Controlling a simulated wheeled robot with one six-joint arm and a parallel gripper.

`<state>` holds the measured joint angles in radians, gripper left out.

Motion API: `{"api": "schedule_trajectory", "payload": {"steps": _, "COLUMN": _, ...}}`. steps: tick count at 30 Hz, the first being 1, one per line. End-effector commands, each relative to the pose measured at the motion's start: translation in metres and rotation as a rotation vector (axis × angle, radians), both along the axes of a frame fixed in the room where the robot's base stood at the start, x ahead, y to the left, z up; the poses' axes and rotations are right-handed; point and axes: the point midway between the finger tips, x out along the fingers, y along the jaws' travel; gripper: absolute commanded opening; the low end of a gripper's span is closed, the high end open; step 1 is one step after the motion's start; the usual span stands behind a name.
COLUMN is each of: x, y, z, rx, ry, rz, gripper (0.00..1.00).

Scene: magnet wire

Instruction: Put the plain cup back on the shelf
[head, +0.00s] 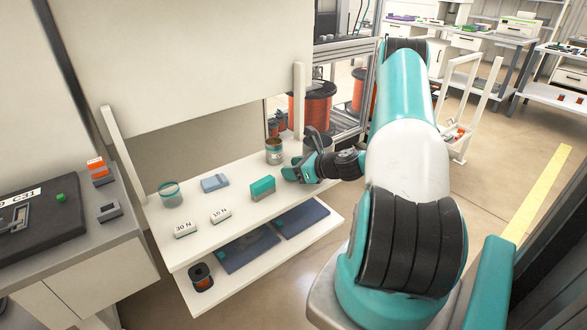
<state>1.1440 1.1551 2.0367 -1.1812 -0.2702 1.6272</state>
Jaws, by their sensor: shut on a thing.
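My gripper (296,172) is low over the right end of the white shelf top, pointing left. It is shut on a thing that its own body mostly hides. A plain grey cylinder (317,142), which looks like the plain cup, shows just behind the gripper, partly covered by it. I cannot see clearly how the jaws meet it. A can with a label band and a brownish inside (274,152) stands upright just left of and behind the gripper. A greenish-grey cup with a teal rim (170,195) stands at the left end of the shelf top (235,190).
A teal-and-grey block (262,187), a blue block (214,182) and two white labelled blocks (185,229) stand on the shelf top. The lower shelf holds dark blue mats (250,252) and a small spool (202,277). Large copper-wire spools (318,103) stand behind. A left bench (120,233) adjoins.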

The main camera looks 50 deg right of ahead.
Motion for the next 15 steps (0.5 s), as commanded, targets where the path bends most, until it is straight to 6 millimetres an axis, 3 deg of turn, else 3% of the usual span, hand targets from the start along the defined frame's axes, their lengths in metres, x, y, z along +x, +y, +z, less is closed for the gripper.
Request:
{"api": "schedule_trajectory", "payload": {"steps": 5, "x": -0.0001, "y": 0.0001, "z": -0.0041, "rx": 0.001, "ry": 0.0, "rz": 0.0, "gripper": 0.23}}
{"api": "schedule_trajectory", "payload": {"steps": 6, "x": -0.0001, "y": 0.0001, "z": -0.0028, "rx": 0.001, "ry": 0.0, "rz": 0.0, "gripper": 0.58}}
{"api": "schedule_trajectory", "payload": {"steps": 8, "x": 0.0, "y": 0.0001, "z": -0.0027, "rx": 0.001, "ry": 0.0, "rz": 0.0, "gripper": 0.72}}
{"api": "schedule_trajectory", "payload": {"steps": 15, "x": 0.0, "y": 0.0, "z": -0.0025, "rx": 0.001, "ry": 0.0, "rz": 0.0, "gripper": 0.75}}
